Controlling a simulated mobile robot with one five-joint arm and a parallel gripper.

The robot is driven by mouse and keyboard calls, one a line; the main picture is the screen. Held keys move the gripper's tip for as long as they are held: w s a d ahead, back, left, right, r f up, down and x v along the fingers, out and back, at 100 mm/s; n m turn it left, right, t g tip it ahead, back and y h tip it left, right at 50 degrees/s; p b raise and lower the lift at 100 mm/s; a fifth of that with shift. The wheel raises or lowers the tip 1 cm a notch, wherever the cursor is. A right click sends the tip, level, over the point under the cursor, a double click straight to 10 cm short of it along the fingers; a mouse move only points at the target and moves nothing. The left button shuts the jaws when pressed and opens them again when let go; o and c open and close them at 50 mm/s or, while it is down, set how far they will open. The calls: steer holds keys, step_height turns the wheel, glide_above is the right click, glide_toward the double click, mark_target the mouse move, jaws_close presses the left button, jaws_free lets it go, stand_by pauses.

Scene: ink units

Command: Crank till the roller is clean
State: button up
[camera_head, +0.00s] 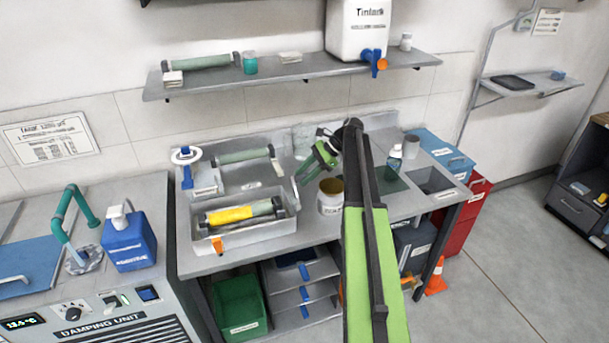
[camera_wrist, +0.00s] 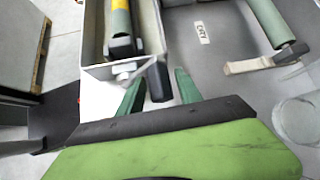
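A roller with a yellow inked middle and green ends (camera_head: 238,214) lies in a grey metal tray (camera_head: 246,235) on the bench; one end of the roller (camera_wrist: 122,22) shows in the wrist view. A dark crank handle (camera_wrist: 158,84) sticks out past the tray wall. My gripper (camera_head: 302,177) is above the bench, right of the tray. In the wrist view its two dark green fingers (camera_wrist: 158,75) are spread, with the handle showing between them and a gap on each side. I cannot tell how far the handle reaches between them.
A second green roller (camera_head: 245,156) rests on a stand behind the tray. A brown-topped jar (camera_head: 330,197) and a clear glass (camera_wrist: 298,120) stand close to my gripper. A white wheel with blue parts (camera_head: 186,155) stands left. An orange tap (camera_head: 217,244) is on the tray's front.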

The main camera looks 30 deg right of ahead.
steer(key=shift+a, duration=0.25)
steer(key=p+v, duration=1.2)
steer(key=v, duration=0.5)
steer(key=shift+d, duration=0.2)
steer(key=shift+a+r, duration=0.1)
steer(key=shift+r, duration=0.05)
